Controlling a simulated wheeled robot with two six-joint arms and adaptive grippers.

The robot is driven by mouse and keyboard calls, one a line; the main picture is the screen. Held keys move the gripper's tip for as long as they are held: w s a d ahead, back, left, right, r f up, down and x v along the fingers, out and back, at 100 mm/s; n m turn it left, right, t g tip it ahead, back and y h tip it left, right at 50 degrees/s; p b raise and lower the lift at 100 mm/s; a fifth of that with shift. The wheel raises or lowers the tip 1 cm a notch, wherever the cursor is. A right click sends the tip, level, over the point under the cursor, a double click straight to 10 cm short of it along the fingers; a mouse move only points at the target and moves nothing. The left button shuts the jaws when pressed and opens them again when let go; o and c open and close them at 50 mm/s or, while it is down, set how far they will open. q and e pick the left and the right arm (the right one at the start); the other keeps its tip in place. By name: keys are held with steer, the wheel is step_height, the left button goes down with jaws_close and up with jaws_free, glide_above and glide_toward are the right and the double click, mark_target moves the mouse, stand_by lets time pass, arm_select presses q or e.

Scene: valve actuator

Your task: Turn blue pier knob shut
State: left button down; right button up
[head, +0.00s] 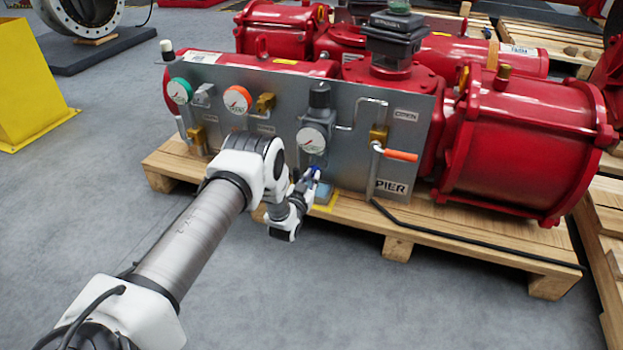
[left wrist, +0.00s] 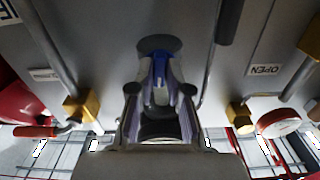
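The blue pier knob (head: 314,170) sits low on the front of the grey panel, below a white-faced gauge (head: 312,141). My left gripper (head: 305,182) reaches it from the front left. In the left wrist view, the blue knob (left wrist: 161,68) lies between the converging fingertips of my left gripper (left wrist: 161,82), which appear shut on it. The fingers hide part of the knob, so its turned position cannot be told. A dark round part (left wrist: 160,43) is just beyond it. My right gripper is in neither view.
The grey panel (head: 345,100) carries gauges, pipes and brass valves. An orange-handled lever (head: 400,155) is right of the knob, above the PIER label (head: 391,187). The floor in front is clear.

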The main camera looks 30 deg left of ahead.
arm_select(q)
steer(key=shift+m, duration=0.3)
steer(key=shift+r+m+p, duration=0.15)
steer(key=shift+m+p, duration=0.9)
steer(key=shift+m, duration=0.05)
steer(key=m+p, duration=0.2)
steer(key=m, duration=0.3)
steer(key=shift+p, duration=0.35)
steer(key=m+p, duration=0.1)
steer(key=m, duration=0.4)
steer(key=shift+p, duration=0.35)
steer(key=shift+m+p, duration=0.55)
steer(key=shift+m, duration=1.55)
steer(key=c, duration=1.2)
jaws_free()
